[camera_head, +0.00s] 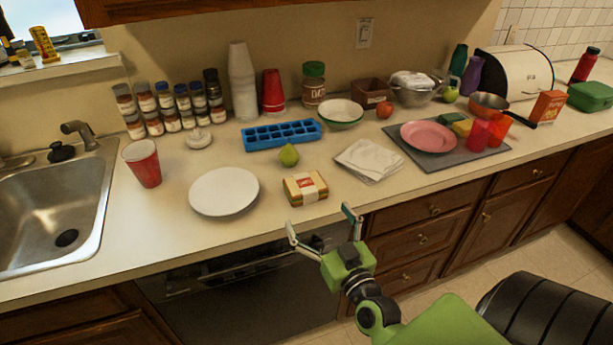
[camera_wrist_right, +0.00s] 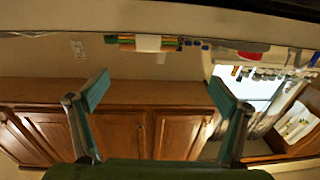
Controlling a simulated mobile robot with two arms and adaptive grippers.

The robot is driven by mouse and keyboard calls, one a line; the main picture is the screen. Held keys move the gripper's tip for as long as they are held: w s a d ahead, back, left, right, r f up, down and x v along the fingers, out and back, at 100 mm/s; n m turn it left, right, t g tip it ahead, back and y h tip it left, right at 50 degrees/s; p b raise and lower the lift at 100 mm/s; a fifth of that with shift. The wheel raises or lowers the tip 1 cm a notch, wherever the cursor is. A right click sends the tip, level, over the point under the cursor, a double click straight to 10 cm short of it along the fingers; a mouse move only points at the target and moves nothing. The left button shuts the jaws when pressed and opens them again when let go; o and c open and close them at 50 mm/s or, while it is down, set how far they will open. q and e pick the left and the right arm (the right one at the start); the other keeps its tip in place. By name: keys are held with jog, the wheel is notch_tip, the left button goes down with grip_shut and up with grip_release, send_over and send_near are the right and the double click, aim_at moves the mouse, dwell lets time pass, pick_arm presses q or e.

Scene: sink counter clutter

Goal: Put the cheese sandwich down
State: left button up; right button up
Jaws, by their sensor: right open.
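The cheese sandwich (camera_head: 305,188), a packed block with a white and red label, lies on the counter near its front edge. It is right of the white plate (camera_head: 224,191). It also shows at the top of the right wrist view (camera_wrist_right: 148,42), beyond the fingers. My right gripper (camera_head: 319,220) is open and empty, in front of the counter edge and apart from the sandwich. Its two spread fingers also show in the right wrist view (camera_wrist_right: 160,97). My left gripper is not in view.
A red cup (camera_head: 143,163) stands beside the sink (camera_head: 92,215).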

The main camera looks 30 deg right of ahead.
aim_at(305, 182)
jog(key=shift+m+h, duration=0.3)
jog(key=shift+h, duration=0.1)
jog(key=p+x, duration=0.1)
jog(key=x, duration=0.2)
jog(key=d+p+x, duration=0.1)
jog(key=x, duration=0.2)
jog(key=f+x, duration=0.1)
jog(key=x, duration=0.2)
jog(key=shift+d+p, duration=0.3)
jog(key=shift+p, duration=0.1)
jog(key=x, duration=0.4)
jog(key=shift+w+d+f, duration=0.15)
jog(key=shift+d+f, duration=0.1)
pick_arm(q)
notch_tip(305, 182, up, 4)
pick_arm(e)
jog(key=shift+a, duration=0.1)
jog(key=c, duration=1.3)
